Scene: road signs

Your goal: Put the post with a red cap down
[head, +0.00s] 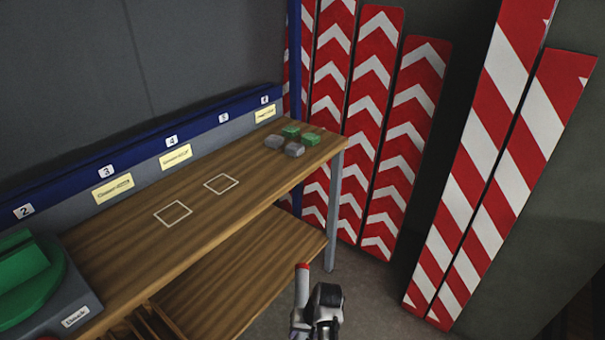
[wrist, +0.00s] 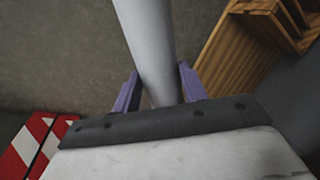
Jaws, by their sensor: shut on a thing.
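The post with a red cap (head: 302,285) stands about upright at the bottom middle of the head view, its red cap on top. My gripper (head: 303,325) is shut on it, below the cap. In the wrist view the post's pale grey shaft (wrist: 150,45) runs between the two purple fingers of my gripper (wrist: 156,92). The cap is outside the wrist view. The lower end of the post is hidden in the head view, and I cannot tell whether it touches anything.
A wooden workbench (head: 130,245) with two white outlined squares (head: 221,184) stands at left. Small grey and green blocks (head: 291,140) sit at its far end. A green and grey device (head: 40,285) is at its near end. Striped red and white boards (head: 400,150) lean behind. Floor (head: 375,285) is clear at right.

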